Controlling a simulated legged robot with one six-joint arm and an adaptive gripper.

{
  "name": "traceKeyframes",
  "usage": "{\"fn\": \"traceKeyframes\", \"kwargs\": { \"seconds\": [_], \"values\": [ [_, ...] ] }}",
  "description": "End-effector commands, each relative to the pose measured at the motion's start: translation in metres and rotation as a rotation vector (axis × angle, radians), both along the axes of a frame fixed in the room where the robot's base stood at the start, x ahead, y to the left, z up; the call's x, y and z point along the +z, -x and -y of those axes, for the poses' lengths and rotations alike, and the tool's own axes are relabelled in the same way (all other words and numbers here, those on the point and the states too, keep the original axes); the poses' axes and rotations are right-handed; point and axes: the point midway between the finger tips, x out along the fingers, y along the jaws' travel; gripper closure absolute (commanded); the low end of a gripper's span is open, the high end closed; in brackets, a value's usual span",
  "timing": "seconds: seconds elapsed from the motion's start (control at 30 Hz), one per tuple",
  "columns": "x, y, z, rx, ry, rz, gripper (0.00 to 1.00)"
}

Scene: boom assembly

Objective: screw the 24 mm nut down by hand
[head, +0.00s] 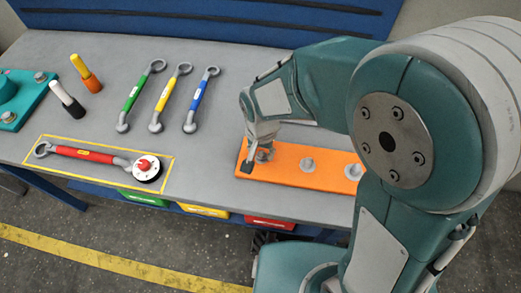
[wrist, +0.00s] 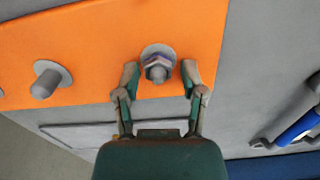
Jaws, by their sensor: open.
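The nut (wrist: 157,61) is a grey hex nut with a bluish tint. In the wrist view it sits around a bolt on a round washer (wrist: 148,49) on the orange plate (wrist: 95,40). My gripper (wrist: 160,76) is open, with one finger on each side of the nut and a visible gap to both. In the head view my gripper (head: 252,157) is low over the left end of the orange plate (head: 285,174). The nut there is small and partly hidden by the gripper. I cannot tell how far down the thread it sits.
Two more bolts with washers (head: 307,164) stand along the plate to the right. Green, yellow and blue wrenches (head: 193,100) lie on the grey table behind. A red torque tool (head: 85,153) lies in a yellow outline at left. Coloured bins (head: 270,222) are below the front edge.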

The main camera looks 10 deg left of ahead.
Motion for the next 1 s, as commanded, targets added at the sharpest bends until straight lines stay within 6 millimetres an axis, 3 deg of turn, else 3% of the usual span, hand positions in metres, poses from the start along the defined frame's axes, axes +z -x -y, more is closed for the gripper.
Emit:
{"fn": "traceKeyframes", "kwargs": {
  "seconds": [0.8, 1.0],
  "values": [
    [0.0001, 0.0021, 0.0005, 0.934, -0.001, -0.001, 0.46],
    [0.0, 0.0023, 0.0006, 1.031, -0.001, -0.001, 0.46]
  ]
}}
